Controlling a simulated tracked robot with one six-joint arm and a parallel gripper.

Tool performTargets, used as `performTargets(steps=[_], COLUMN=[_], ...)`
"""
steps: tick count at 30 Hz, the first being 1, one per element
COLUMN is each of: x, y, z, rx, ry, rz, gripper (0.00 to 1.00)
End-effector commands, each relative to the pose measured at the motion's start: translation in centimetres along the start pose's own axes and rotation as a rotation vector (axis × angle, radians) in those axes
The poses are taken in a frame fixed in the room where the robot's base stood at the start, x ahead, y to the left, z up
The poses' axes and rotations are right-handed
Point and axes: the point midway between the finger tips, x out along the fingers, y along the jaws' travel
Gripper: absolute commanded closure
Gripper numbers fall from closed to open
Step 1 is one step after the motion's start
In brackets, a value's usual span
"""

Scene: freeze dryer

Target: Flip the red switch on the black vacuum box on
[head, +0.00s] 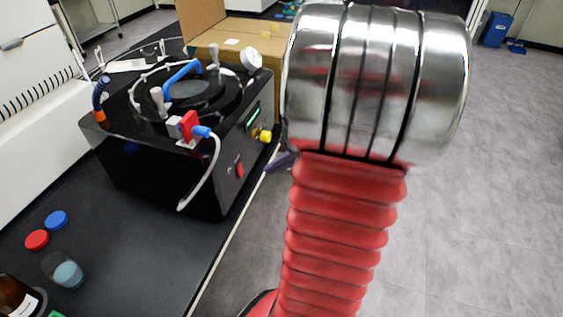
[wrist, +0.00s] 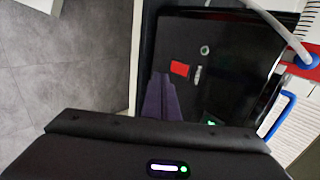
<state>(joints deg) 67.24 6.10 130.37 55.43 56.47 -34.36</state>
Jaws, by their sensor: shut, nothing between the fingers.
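The black vacuum box (head: 150,185) stands on the dark bench at the left of the head view. Its red switch (head: 239,169) is on the side panel facing the aisle. In the wrist view the box panel (wrist: 230,45) shows the red switch (wrist: 180,69) just up and right of my fingertips. I cannot tell the switch's position. My gripper (wrist: 161,76) has purple fingers, shut and empty, in front of the panel; contact cannot be judged. In the head view my arm hides most of the gripper, and only a bit of purple finger shows beside the box.
A red valve (head: 188,124) with a white hose, a blue handle and a gauge (head: 250,58) are on the box. A yellow knob (head: 264,136) sticks out near the switch. A cardboard box (head: 235,45) is behind.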

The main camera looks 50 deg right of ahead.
Motion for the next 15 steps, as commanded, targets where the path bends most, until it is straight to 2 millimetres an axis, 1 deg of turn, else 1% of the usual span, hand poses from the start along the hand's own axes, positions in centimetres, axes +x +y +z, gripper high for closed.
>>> performTargets(steps=[1,3,9,15], x=[0.9,2.0,5.0,6.6], y=[0.0,0.0,-0.1,-1.7], z=[0.1,0.1,0.1,0.1], rx=[-0.001,0.001,-0.001,-0.002], ry=[-0.004,-0.005,-0.004,-0.002], rz=[0.0,0.0,0.001,0.001], gripper=[1.0,1.0,1.0,1.0])
